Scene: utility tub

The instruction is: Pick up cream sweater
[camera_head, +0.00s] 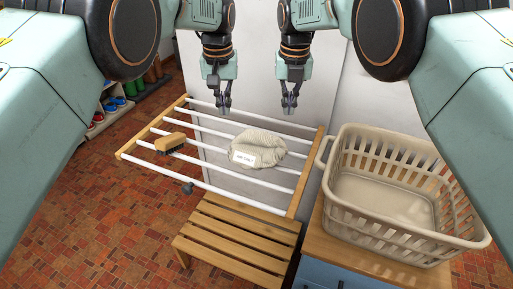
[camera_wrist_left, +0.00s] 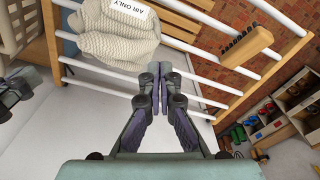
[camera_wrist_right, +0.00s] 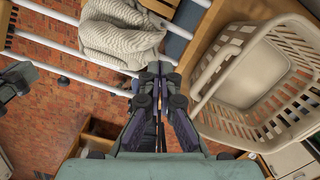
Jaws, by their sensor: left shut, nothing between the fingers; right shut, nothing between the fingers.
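The cream sweater (camera_head: 258,148) lies bunched on the white bars of a drying rack (camera_head: 228,190), with a white paper label on it whose text seems to read "AIR ONLY". It also shows in the left wrist view (camera_wrist_left: 112,42) and the right wrist view (camera_wrist_right: 115,38). My left gripper (camera_head: 224,108) is shut and empty, above the rack's far side, to the left of the sweater. My right gripper (camera_head: 289,108) is shut and empty, beyond the sweater and slightly to its right. Neither gripper touches the sweater.
A wooden brush (camera_head: 170,142) lies on the rack's left part. A slatted wooden bench (camera_head: 235,240) stands below. A beige laundry basket (camera_head: 395,238) sits on a wood-topped cabinet (camera_head: 335,245) at right, and looks empty. A shoe shelf (camera_head: 110,118) stands at left on brick floor.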

